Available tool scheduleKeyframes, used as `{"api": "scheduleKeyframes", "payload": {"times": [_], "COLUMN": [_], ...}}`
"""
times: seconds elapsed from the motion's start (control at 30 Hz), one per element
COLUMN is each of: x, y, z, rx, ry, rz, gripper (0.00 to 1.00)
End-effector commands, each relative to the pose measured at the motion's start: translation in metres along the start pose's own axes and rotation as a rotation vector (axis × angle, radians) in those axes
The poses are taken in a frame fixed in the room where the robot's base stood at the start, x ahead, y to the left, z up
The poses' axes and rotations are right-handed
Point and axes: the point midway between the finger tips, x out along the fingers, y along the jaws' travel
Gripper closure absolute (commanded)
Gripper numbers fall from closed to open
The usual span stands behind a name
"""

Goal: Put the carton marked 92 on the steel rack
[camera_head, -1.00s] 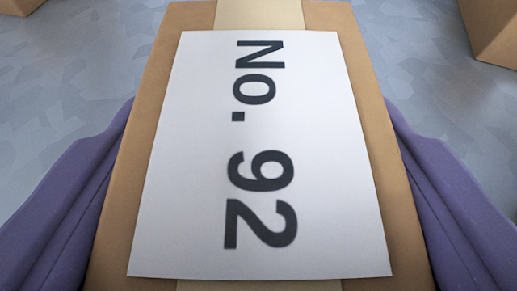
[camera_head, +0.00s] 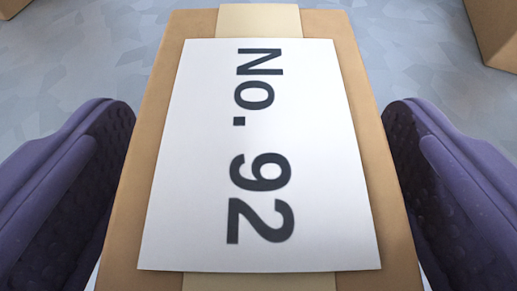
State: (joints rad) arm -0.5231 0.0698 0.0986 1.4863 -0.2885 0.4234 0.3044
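The carton marked 92 (camera_head: 205,160) is a brown cardboard box with a pale tape strip and a white label reading "No. 92". It fills the middle of the view, its label facing the camera and the text turned sideways. My gripper (camera_head: 260,118) has one purple finger on each side of the carton. The steel rack cannot be made out.
A grey-blue mottled floor (camera_head: 80,60) shows beyond the carton. Part of another brown box (camera_head: 497,35) is at the upper right, and a corner of a brown object (camera_head: 12,7) is at the upper left. The floor between them looks clear.

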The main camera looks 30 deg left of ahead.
Motion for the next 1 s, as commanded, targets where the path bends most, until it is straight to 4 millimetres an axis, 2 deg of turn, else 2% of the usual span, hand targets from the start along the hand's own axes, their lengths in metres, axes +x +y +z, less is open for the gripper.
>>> {"api": "scheduleKeyframes", "payload": {"times": [0.23, 0.6, 0.8, 0.87, 0.97, 1.0], "x": [-0.005, -0.067, -0.079, -0.083, -0.097, -0.106], "y": [0.0, 0.0, 0.003, 0.012, 0.048, 0.068], "z": [0.001, 0.001, 0.0, -0.002, -0.009, -0.012], "rx": [0.0, 0.0, 0.002, 0.008, 0.03, 0.043], "ry": [0.0, 0.002, 0.001, 0.006, 0.025, 0.036], "rz": [0.0, 0.001, 0.004, 0.018, 0.077, 0.11], "gripper": [0.07, 0.07, 0.07, 0.07, 0.07, 0.07]}}
